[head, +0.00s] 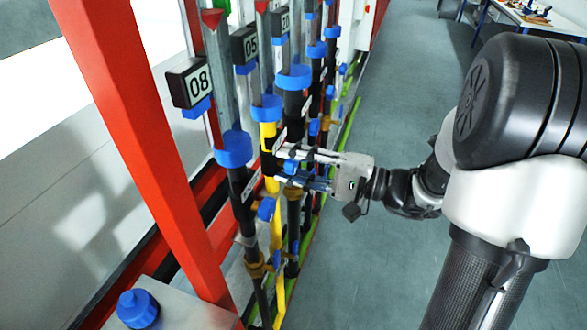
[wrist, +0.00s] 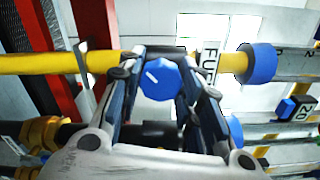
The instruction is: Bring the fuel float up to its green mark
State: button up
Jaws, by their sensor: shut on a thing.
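The yellow fuel line (head: 269,134) stands among several upright pipes in the head view. In the wrist view the yellow line (wrist: 50,63) runs across, with a partly hidden label (wrist: 211,62) beginning "FU". My gripper (head: 283,165) reaches it from the right, its fingers shut on a blue faceted knob (wrist: 160,79) with a white pointer line. Above the blue collar (head: 266,108) the line continues as a clear gauge tube. A red piece (head: 262,5) shows high up there; I cannot tell whether it is the float. The fuel line's green mark cannot be made out.
Number boxes reading 08 (head: 193,83) and 05 (head: 245,46) stick out from the neighbouring tubes. Other blue knobs (head: 266,209) sit close below and around my gripper. A red post (head: 140,130) rises at the left. The grey floor (head: 400,90) at the right is open.

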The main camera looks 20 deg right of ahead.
dwell(0.4)
jog(key=o, duration=1.1)
jog(key=v, duration=1.2)
